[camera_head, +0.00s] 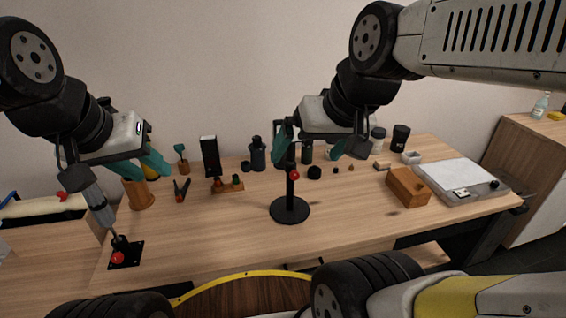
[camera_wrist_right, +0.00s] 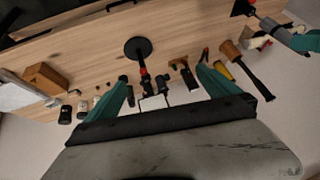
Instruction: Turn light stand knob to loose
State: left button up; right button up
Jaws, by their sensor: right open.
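A black post with a round base (camera_head: 290,210) stands upright on the table, with a red knob (camera_head: 295,175) on its side. In the right wrist view the red knob (camera_wrist_right: 143,71) shows near the round base (camera_wrist_right: 137,48). My right gripper (camera_head: 315,150) is open and empty, its teal fingers above and around the post top; I cannot tell if they touch it. At the left, a grey and black tilted device (camera_head: 101,206) rises from a square black plate with a red knob (camera_head: 117,257).
The wooden table (camera_head: 230,240) is clear in front of the post. Behind stand a black bottle (camera_head: 258,156), a small wooden rack (camera_head: 229,187) and other small items. A wooden box (camera_head: 407,187) and a white board (camera_head: 460,177) lie to the right. A wooden holder (camera_head: 139,196) is at the left.

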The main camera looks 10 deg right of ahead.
aim_at(295, 175)
jog(key=j+z, duration=0.95)
jog(key=j, duration=0.2)
jog(key=k+j+z, duration=0.15)
jog(key=j+z, duration=0.35)
